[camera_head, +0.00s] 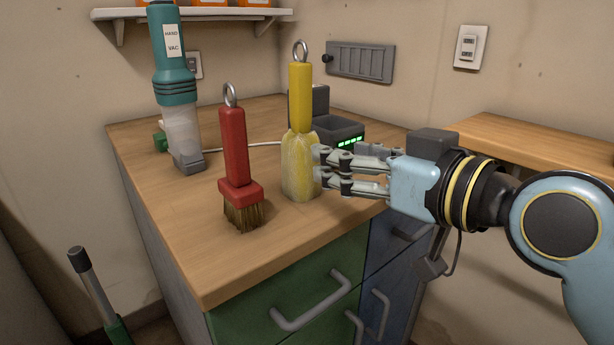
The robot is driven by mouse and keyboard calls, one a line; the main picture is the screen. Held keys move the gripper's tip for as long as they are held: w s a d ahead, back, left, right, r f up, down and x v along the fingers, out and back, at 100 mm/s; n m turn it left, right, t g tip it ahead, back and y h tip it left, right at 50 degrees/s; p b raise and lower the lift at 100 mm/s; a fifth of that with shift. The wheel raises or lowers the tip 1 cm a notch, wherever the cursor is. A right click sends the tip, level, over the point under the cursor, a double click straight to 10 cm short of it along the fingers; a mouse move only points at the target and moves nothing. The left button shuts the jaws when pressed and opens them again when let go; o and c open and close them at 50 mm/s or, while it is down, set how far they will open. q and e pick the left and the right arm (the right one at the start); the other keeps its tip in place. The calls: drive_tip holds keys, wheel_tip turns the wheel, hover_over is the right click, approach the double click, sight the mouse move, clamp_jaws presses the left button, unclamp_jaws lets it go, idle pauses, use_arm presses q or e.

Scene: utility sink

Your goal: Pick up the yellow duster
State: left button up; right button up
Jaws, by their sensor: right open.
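The yellow duster (301,96) stands upright on the wooden countertop, with a metal ring on top and a pale yellow bristle head below its handle. My right gripper (318,168) reaches in from the right at the height of the bristle head. Its fingers are open, with the tips right beside the head's right side; they overlap its edge in the picture, and I cannot tell whether they touch it. My left gripper does not show.
A red brush (234,145) stands close left of the duster. A teal hand vacuum (174,75) stands farther back left. A dark box with green lights (341,133) sits behind the duster. The countertop (200,230) is clear at front left. A shelf (210,13) hangs above.

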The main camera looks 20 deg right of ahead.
sight(306, 110)
drive_tip(key=shift+t, duration=0.8)
drive_tip(key=w+r, duration=0.1)
drive_tip(key=w, duration=0.1)
drive_tip(key=w+a+r, duration=0.1)
drive_tip(key=w, duration=0.1)
drive_tip(key=w+r, duration=0.1)
drive_tip(key=w, duration=0.1)
drive_tip(key=shift+a+r, duration=0.15)
drive_tip(key=shift+r, duration=0.05)
drive_tip(key=x, duration=0.5)
drive_tip(key=shift+w, duration=0.45)
drive_tip(key=shift+r, duration=0.1)
clamp_jaws()
